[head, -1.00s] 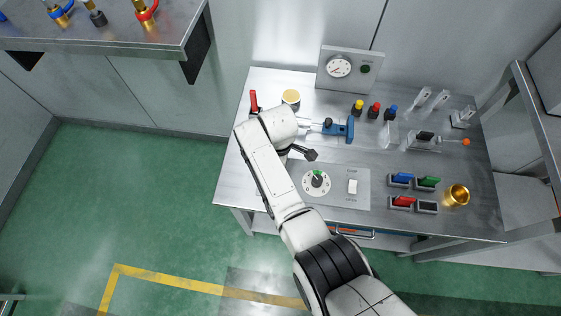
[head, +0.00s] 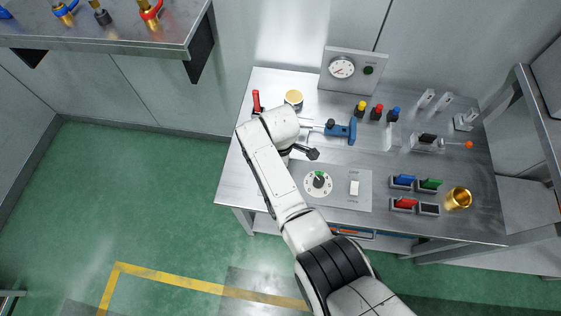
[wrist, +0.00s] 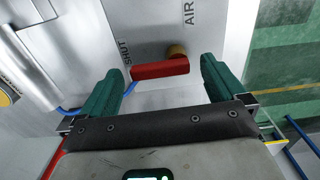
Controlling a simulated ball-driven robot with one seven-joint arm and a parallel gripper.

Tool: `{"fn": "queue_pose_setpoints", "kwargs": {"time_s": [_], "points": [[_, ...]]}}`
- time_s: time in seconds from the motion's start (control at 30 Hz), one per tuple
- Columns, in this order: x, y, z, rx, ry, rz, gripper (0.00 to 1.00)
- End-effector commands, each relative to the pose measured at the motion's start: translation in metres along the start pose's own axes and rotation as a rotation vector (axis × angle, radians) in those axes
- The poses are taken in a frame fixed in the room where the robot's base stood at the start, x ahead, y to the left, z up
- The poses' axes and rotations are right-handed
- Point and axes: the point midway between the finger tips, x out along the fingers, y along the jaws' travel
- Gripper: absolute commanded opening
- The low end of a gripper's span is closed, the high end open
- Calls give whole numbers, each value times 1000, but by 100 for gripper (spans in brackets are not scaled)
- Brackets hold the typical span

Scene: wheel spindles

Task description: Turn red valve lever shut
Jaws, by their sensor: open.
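The red valve lever (wrist: 160,68) shows in the wrist view, lying crosswise with its brass pivot (wrist: 177,50) at its right end. The word SHUT stands to its left and AIR above it on the metal surface. My gripper (wrist: 161,72) is open, with one green finger on each side of the lever. The lever lies between the fingers in the picture; I cannot tell how deep they reach or whether they touch it. In the head view my arm (head: 275,165) reaches over the left part of the bench and hides my fingers.
A red-handled item (head: 256,100) and a round cream-topped item (head: 293,98) stand close behind my wrist. A blue vise-like fixture (head: 341,130) and a dial panel (head: 320,182) lie to the right. A shelf (head: 120,42) overhangs at upper left. Open floor lies left of the bench.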

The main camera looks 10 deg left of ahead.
Motion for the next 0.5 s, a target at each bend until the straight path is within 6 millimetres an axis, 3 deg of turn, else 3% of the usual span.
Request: {"fn": "queue_pose_setpoints", "kwargs": {"time_s": [0.27,0.5], "points": [[-4,1,0,1,1,2,97],[-37,1,0,1,2,4,97]]}}
